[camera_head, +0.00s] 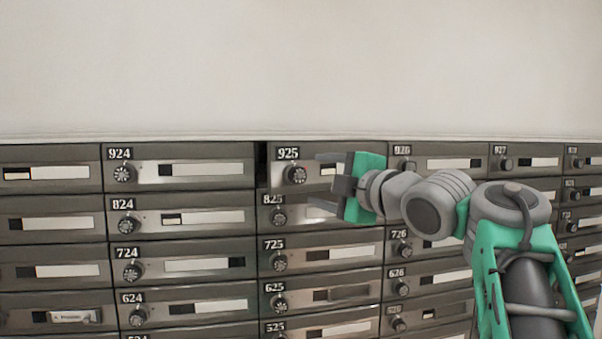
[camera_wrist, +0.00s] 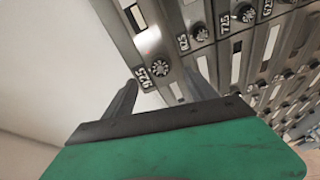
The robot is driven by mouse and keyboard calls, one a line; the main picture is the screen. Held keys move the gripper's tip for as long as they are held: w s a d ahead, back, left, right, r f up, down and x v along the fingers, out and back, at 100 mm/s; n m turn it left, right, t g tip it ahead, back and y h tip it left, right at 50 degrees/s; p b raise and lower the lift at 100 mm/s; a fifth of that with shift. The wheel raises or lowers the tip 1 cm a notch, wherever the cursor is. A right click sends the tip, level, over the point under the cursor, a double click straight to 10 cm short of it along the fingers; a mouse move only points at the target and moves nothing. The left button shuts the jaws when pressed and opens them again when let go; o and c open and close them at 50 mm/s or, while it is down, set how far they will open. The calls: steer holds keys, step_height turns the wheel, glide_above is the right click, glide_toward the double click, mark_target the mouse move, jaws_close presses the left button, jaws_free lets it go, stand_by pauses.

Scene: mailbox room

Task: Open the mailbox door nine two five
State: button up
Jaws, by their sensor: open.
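The mailbox door 925 (camera_head: 277,173) is in the top row, grey with a round dark knob (camera_head: 296,175) below its number plate. A dark gap shows along its left edge, so it seems slightly ajar. My gripper (camera_head: 320,180) is open and empty, its fingers pointing left just to the right of the knob. The gripper and wrist cover the right part of the door. In the wrist view, the 925 knob (camera_wrist: 160,69) appears between the two spread fingers (camera_wrist: 166,83). I see no contact with the knob, though depth is hard to judge.
Door 924 (camera_head: 205,184) is to the left, door 825 (camera_head: 310,222) directly below, and door 926 (camera_head: 470,175) to the right; all look shut and have similar knobs. The plain wall (camera_head: 300,65) above the mailboxes is clear.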

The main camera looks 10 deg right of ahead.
mark_target(300, 176)
steer(key=p+x, duration=0.2)
steer(key=x, duration=0.5)
steer(key=shift+a+p, duration=0.1)
steer(key=shift+p, duration=0.3)
steer(key=shift+w, duration=0.3)
steer(key=shift+c, duration=0.2)
steer(key=shift+f, duration=0.1)
jaws_close()
